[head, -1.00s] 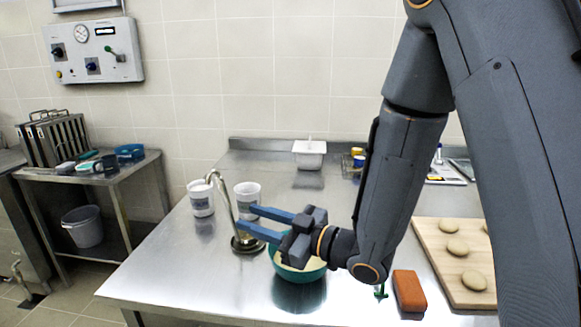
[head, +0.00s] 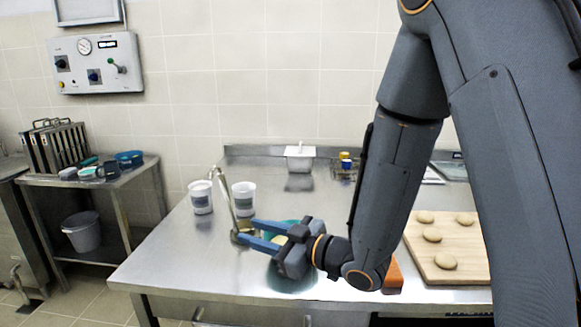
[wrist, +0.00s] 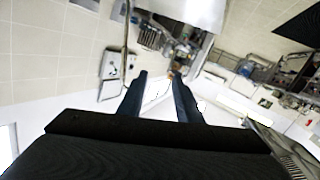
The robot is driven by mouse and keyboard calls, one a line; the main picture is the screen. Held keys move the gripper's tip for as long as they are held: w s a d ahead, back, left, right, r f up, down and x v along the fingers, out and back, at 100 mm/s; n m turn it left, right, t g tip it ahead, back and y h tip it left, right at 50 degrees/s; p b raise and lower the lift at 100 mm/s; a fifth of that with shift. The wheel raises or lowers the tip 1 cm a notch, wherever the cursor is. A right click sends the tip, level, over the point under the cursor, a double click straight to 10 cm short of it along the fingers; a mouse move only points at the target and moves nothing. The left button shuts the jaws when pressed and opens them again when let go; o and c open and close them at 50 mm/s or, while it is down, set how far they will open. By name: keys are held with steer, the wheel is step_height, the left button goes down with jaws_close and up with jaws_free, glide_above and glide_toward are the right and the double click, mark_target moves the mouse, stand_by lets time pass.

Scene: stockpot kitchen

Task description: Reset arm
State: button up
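My gripper (head: 244,230) is open, with its two blue fingers apart and pointing left over the steel table. Nothing shows between the fingers. In the wrist view, my gripper (wrist: 160,78) also shows two separated fingers with empty space between them. My arm comes down from the upper right, bent at the elbow. In the head view a teal bowl (head: 285,284) with pale contents is partly hidden behind my gripper. A metal ladle-like tool (head: 226,193) with a hooked top leans near the fingertips; I cannot tell whether they touch it.
Two white cups (head: 201,197) stand beyond the fingers. A white tub (head: 300,158) stands at the back. An orange block (head: 393,278) is partly behind my arm, beside a wooden board (head: 420,253) with several buns. The left of the table (head: 165,265) is clear.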

steer(key=w+d+f+m+h, duration=0.1)
steer(key=d+f+m+h, duration=0.3)
steer(key=d, duration=0.5)
steer(key=w+d+f+m+h, duration=0.2)
steer(key=d+f+m+h, duration=0.1)
steer(key=d+h, duration=0.45)
steer(key=s+d+f+m+g+h, duration=0.1)
steer(key=s+d+m+g, duration=0.2)
steer(key=s, duration=0.6)
steer(key=s+d+f+m+g+h, duration=0.1)
steer(key=s+d+m+g, duration=0.3)
steer(key=s+d, duration=0.3)
steer(key=shift+s+d+g+h, duration=0.3)
steer(key=shift+s+g, duration=0.2)
steer(key=shift+s, duration=0.7)
